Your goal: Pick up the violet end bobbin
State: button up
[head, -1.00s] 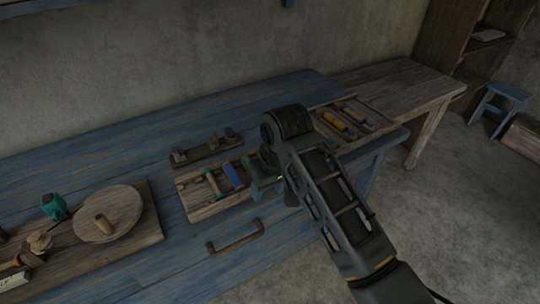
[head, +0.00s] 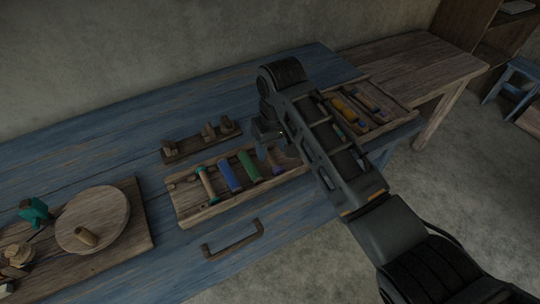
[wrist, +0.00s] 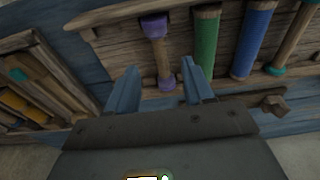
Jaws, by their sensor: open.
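The violet end bobbin (wrist: 162,55) has two violet ends and a bare wooden core. It lies in a wooden tray (wrist: 109,17) beside a green bobbin (wrist: 206,45). In the head view only a small violet part (head: 278,170) shows by my gripper (head: 268,152), which covers the rest. In the wrist view my gripper (wrist: 159,70) is open, with one blue finger on each side of the bobbin's lower end. The fingers are empty; I cannot tell how far above the bobbin they are.
The tray also holds a blue bobbin (head: 230,177) and a teal-ended bobbin (head: 208,184). A wooden rack (head: 200,143) stands behind it, and a handle (head: 232,239) lies in front. A second tray (head: 405,116) with coloured bobbins is to the right.

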aim_at(270, 156)
jog(key=shift+w+a+f, duration=0.1)
jog(key=shift+a+f, duration=0.05)
jog(key=shift+f, duration=0.7)
jog(key=shift+a+f, duration=0.1)
jog(key=shift+f, duration=0.7)
grip_shut()
